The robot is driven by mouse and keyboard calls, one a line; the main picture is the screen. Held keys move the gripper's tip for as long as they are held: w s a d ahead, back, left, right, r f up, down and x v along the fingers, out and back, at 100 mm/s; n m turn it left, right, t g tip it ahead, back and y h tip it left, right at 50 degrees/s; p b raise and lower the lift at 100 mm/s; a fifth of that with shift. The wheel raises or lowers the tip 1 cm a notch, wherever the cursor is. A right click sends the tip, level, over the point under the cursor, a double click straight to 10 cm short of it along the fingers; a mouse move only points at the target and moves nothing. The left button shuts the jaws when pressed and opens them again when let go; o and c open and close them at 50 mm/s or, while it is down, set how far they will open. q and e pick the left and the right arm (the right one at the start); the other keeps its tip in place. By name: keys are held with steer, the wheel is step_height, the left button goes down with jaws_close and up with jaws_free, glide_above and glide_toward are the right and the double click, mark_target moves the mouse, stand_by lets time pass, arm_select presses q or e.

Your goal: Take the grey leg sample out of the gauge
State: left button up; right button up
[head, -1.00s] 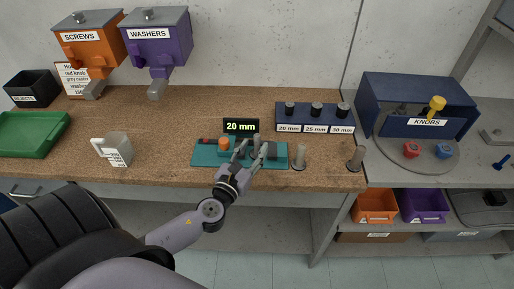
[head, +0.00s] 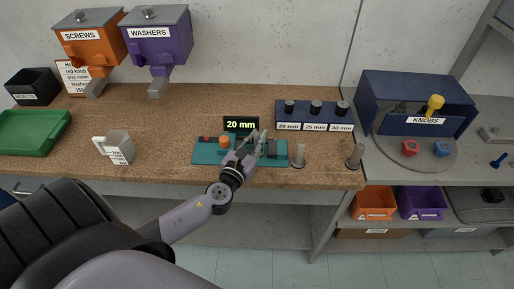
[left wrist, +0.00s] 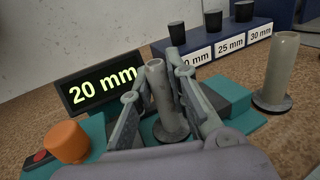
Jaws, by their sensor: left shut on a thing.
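The grey leg sample (left wrist: 160,95) stands upright in the gauge, its wider foot down at the teal base in the left wrist view. The teal gauge (head: 208,154) lies on the bench, with an orange knob (left wrist: 66,142) and a display (left wrist: 103,82) reading 20 mm. My left gripper (head: 257,143) is at the gauge, its fingers shut on the grey leg sample from both sides. In the head view the fingers mostly hide the sample. My right gripper is not in view.
Two more grey legs stand right of the gauge, a near one (head: 299,155) and a farther one (head: 355,157). Behind is a blue rack (head: 292,115) with dark plugs. A white cup-like block (head: 120,148) stands left. Bare bench lies between it and the gauge.

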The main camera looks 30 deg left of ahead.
arm_select(q)
jaws_close()
steer(key=shift+r, duration=0.2)
